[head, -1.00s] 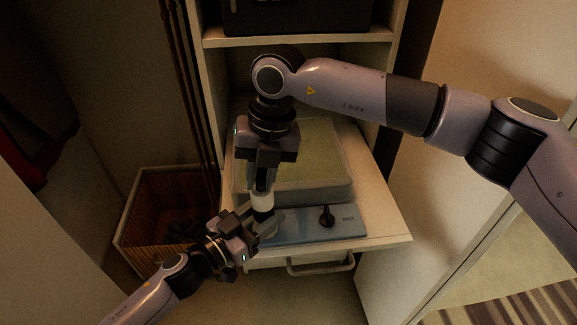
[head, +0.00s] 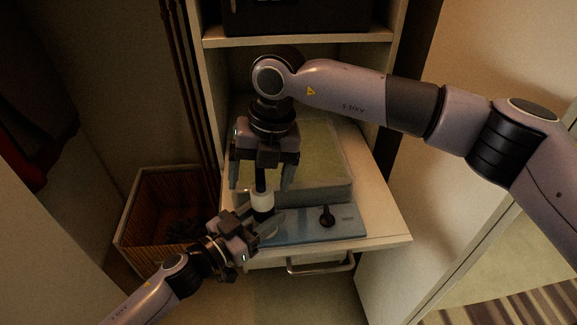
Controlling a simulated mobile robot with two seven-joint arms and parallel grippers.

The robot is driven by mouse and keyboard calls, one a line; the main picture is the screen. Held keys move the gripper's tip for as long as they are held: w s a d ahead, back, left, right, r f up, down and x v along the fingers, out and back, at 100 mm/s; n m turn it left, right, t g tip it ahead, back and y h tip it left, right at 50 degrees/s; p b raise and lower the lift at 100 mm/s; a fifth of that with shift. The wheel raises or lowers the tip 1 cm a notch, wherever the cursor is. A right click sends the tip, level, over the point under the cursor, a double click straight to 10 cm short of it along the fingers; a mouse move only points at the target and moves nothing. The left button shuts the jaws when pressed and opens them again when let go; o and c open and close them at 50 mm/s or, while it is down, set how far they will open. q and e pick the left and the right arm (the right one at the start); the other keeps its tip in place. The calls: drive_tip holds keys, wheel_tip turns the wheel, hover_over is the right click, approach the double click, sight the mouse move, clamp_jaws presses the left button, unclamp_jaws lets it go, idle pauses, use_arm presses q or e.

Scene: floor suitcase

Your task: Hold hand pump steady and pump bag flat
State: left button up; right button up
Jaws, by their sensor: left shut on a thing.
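The hand pump (head: 262,200) stands upright near the front left of the pull-out shelf, with a white band and a black shaft above it. My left gripper (head: 264,228) is shut on the pump's lower part from the front left. My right gripper (head: 262,182) hangs from above with its fingers spread on either side of the black shaft, open. The bag (head: 325,150) is pale green-yellow and lies flat and box-shaped behind the pump, partly hidden by my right arm.
The shelf (head: 385,222) has bare room at right. A drawer handle (head: 320,266) is below. A slatted basket (head: 160,215) stands at left; an upper shelf (head: 300,37) is behind.

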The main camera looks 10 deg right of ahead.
drive_tip(key=s+r, duration=0.6)
drive_tip(key=s, duration=0.4)
idle(1.0)
use_arm(q)
drive_tip(key=o, duration=1.3)
drive_tip(key=shift+c, duration=0.2)
